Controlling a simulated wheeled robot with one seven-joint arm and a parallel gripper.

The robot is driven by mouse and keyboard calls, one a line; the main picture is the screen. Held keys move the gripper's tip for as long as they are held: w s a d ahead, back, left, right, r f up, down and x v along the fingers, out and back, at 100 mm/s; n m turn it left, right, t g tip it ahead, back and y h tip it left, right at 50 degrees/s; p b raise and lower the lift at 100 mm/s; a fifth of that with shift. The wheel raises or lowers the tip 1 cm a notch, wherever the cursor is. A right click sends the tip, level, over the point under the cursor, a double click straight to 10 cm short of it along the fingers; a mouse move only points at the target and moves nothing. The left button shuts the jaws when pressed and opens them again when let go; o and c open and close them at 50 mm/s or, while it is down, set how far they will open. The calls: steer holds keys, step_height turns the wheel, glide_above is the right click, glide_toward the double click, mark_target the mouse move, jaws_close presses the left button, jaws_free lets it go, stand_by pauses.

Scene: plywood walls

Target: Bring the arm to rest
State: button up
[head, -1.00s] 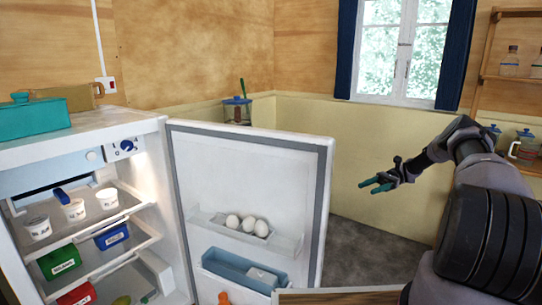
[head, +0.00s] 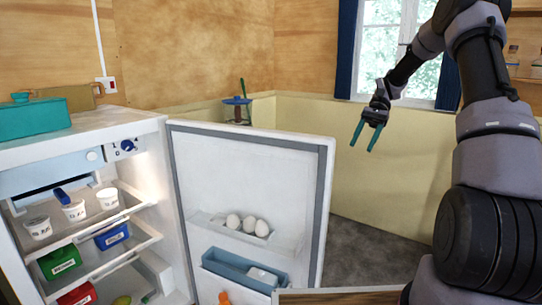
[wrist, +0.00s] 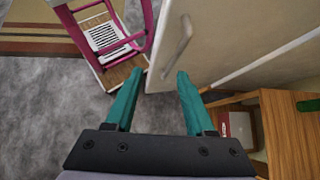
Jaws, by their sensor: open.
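My gripper (head: 363,137) is raised in the head view, in front of the yellow wall below the window. Its two teal fingers point down, stand apart and hold nothing. In the wrist view my gripper (wrist: 153,83) is also open, with grey floor and a pale door with a handle beyond the fingers. My arm rises along the right side of the head view and bends over toward the window.
An open fridge door (head: 300,185) with eggs (head: 247,225) stands left of my gripper. The lit fridge (head: 150,190) holds tubs and boxes. A magenta-framed object (wrist: 110,35) and a wooden cabinet (wrist: 290,135) show in the wrist view. Floor (head: 365,250) behind the door is clear.

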steer(key=s+a+r+n+t+h, duration=0.1)
steer(key=s+a+r+t+h, duration=0.15)
steer(key=s+r, duration=0.35)
steer(key=s+a+r+n+t+h, duration=0.1)
steer(key=s+r+t+h, duration=0.15)
steer(key=s+r, duration=0.35)
steer(key=s+r+t, duration=0.4)
steer(key=s+t, duration=0.5)
steer(key=s, duration=0.4)
steer(key=shift+s+a+r+n, duration=0.2)
steer(key=shift+s+a+n, duration=0.15)
steer(key=shift+s+n, duration=0.05)
steer(key=shift+s, duration=0.1)
